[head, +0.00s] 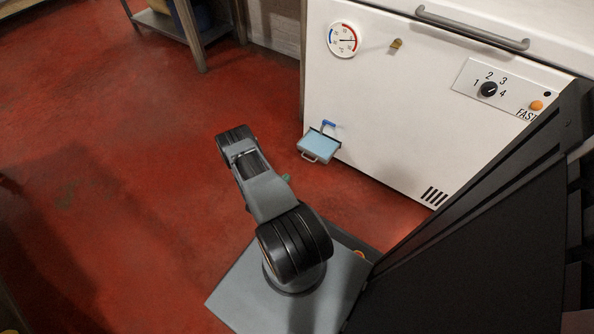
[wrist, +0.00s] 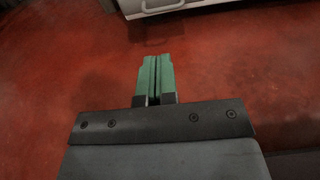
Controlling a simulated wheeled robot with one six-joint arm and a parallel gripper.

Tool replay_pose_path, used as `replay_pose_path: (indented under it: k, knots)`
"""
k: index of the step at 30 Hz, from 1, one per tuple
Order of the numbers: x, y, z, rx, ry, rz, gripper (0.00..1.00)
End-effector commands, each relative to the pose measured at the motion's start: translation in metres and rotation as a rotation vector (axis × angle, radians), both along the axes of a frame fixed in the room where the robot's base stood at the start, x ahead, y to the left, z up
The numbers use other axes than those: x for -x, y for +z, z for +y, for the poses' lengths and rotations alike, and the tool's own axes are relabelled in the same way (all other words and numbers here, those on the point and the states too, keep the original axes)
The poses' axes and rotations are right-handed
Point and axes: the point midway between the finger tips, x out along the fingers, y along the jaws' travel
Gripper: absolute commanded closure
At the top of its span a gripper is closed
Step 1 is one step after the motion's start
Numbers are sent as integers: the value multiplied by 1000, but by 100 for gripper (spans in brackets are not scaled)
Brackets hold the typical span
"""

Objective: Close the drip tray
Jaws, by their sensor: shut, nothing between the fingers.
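The drip tray (head: 318,148) is a small grey tray with a light blue inside and a handle at its front. It sticks out from the lower left front of the white freezer (head: 385,120), under a blue spout (head: 328,124). In the wrist view, the tray's front edge and handle (wrist: 165,8) show at the top, cut off by the frame. My gripper (wrist: 157,60) has green fingers, which are shut and empty over the red floor, short of the tray. In the head view only a bit of green (head: 286,178) shows beside my arm.
The red floor (head: 120,150) is clear to the left of my arm. A metal rack (head: 190,35) stands at the back left. The freezer front has a dial gauge (head: 343,39), a control knob (head: 488,90) and a lid handle (head: 470,28).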

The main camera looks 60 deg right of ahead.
Motion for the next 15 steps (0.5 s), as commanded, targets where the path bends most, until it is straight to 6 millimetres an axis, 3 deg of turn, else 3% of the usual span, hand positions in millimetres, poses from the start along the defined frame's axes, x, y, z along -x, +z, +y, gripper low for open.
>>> replay_pose_path:
  k: [5,15]
  knots:
    - [3,-11,-22,0,1,2,100]
    - [3,-24,-85,0,1,1,100]
